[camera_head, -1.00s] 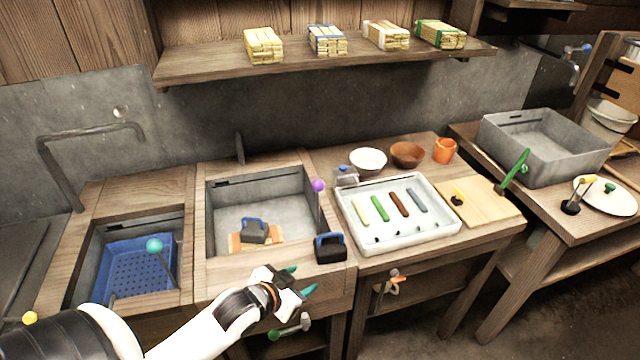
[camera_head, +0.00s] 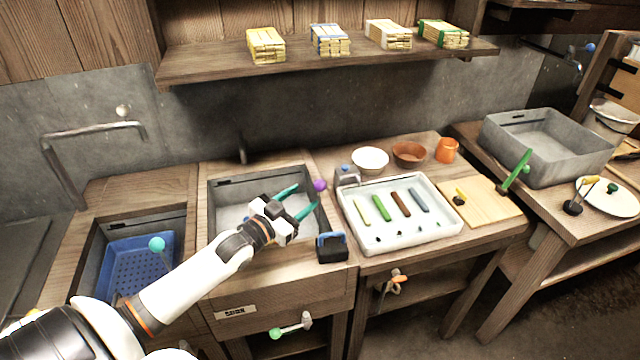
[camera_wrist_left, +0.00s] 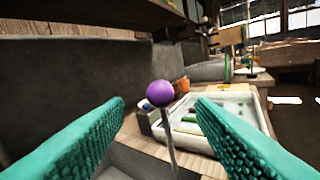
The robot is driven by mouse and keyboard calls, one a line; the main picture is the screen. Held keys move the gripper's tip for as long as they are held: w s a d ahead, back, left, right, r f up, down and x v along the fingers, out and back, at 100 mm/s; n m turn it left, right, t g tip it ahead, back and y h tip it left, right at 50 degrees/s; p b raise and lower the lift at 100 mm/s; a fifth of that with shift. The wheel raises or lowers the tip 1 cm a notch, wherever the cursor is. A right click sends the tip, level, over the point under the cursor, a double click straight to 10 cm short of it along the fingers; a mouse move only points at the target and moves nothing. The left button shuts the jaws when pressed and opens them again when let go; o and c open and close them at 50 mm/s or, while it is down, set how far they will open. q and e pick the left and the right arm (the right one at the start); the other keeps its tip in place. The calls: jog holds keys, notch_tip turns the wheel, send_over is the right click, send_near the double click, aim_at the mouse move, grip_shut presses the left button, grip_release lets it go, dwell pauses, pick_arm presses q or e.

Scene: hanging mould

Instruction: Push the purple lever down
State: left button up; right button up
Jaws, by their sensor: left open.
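The purple lever is a thin metal rod with a round purple knob (camera_head: 319,185), at the right side of the middle sink (camera_head: 225,183). In the left wrist view the purple knob (camera_wrist_left: 160,93) stands upright ahead of me, between my two teal fingers in the picture. My left gripper (camera_head: 306,199) is open and empty over the sink, with its fingertips just left of the knob. I cannot tell whether a finger touches it. The lower rod is mostly hidden behind my fingers in the head view. My right gripper does not show.
A black block with a blue handle (camera_head: 332,247) sits on the sink's right edge. A white tray (camera_head: 450,222) with coloured bars lies to the right. Other levers have a teal knob (camera_head: 157,244) and a green knob (camera_head: 276,333). A shelf (camera_head: 210,69) hangs above.

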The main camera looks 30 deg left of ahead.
aim_at(316, 189)
pick_arm(q)
jog(key=w, duration=0.5)
jog(key=w+d, duration=0.1)
jog(key=w, duration=0.1)
jog(key=shift+w, duration=0.3)
grip_shut()
jog(key=shift+f, duration=0.2)
